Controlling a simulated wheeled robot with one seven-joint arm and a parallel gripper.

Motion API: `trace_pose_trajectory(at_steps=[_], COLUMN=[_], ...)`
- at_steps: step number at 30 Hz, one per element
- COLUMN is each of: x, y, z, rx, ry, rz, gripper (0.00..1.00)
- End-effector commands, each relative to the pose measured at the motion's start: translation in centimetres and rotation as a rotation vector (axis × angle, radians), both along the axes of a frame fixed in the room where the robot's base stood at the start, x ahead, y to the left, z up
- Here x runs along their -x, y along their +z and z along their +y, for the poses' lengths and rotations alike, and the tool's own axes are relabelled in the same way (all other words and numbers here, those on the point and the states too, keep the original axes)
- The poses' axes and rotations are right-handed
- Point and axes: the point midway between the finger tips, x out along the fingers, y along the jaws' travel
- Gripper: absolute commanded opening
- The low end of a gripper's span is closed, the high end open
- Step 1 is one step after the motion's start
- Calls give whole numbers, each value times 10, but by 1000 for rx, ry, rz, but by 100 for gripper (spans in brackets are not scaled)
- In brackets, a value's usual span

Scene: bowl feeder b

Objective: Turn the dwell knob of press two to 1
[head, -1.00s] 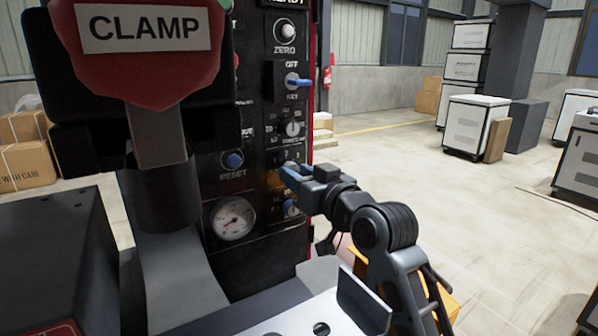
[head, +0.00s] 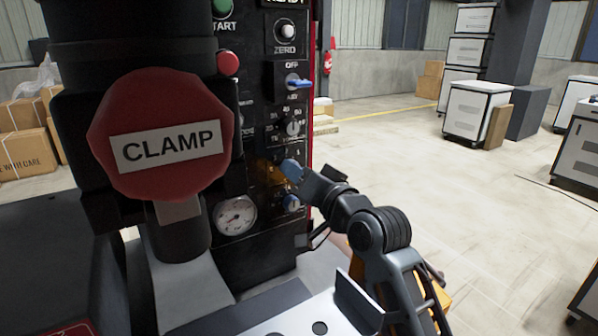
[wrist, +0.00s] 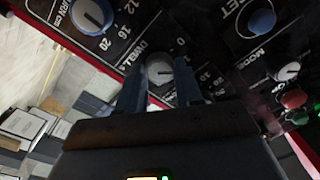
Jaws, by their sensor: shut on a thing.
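The dwell knob (wrist: 160,70) is a small light-grey round knob beside the DWELL lettering in the wrist view. My gripper (wrist: 160,88) has a finger on each side of it and is shut on it. The fingers hide part of the knob and its scale, and I cannot read where it points. In the head view my gripper (head: 293,171) is against the front of the dark press panel (head: 262,250), tilted, and covers the knob there.
A pressure gauge (head: 236,215) is at left. The red CLAMP sign (head: 165,130) stands in front. Open floor lies to the right.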

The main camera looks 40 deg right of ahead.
Motion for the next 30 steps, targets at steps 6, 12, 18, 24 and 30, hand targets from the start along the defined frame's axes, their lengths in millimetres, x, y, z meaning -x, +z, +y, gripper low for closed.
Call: trace_pose_trajectory(at_steps=[6,12,18,24,30], x=[0,0,0,0,11], y=[0,0,0,0,-2], z=[0,0,0,0,2], rx=[-4,-3,-3,-3,-2], ry=[0,-1,-1,-1,-1], rz=[-2,-1,-1,-1,0], gripper=[5,39,58,61,61])
